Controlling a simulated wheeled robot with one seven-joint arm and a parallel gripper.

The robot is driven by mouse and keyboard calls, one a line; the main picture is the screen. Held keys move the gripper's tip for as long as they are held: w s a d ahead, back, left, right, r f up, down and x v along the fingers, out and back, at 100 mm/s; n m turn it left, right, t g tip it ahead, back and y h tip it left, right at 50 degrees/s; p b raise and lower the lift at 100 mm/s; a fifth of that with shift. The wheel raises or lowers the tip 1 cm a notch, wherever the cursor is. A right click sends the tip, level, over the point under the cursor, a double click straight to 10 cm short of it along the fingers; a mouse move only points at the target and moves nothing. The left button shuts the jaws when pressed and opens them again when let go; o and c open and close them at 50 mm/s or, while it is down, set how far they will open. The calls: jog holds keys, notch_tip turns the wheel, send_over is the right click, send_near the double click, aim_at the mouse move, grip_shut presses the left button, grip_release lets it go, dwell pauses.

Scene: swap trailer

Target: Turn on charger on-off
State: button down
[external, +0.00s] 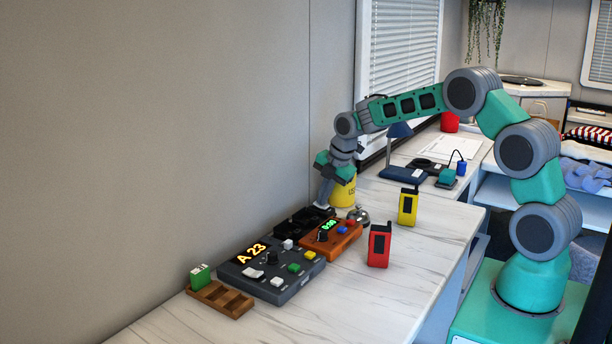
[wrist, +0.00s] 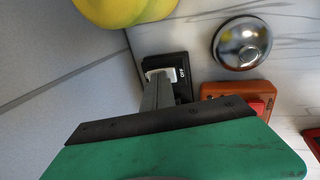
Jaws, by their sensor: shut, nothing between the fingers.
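The black charger (external: 292,222) lies on the counter behind the grey control panel and beside the orange box. In the wrist view, the end of the black charger (wrist: 182,90) shows a white rocker switch (wrist: 169,73) with the label "OFF" beside it. My gripper (external: 322,204) points down at the far end of the charger. In the wrist view my gripper (wrist: 157,84) is shut, and its grey fingertips are over or against the rocker, covering part of it. I cannot tell whether they touch. The rest of the charger is hidden by my gripper body in the wrist view.
A silver bell (external: 358,215) and an orange box (external: 330,238) are close to the right. The grey panel (external: 270,271), a red radio (external: 379,246) and a yellow radio (external: 408,207) stand nearer. The wall is close on the left.

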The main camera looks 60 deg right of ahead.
jog(key=v, duration=1.4)
jog(key=shift+w+r, duration=0.1)
jog(key=shift+w, duration=0.6)
jog(key=p+x, duration=0.2)
jog(key=x, duration=1.2)
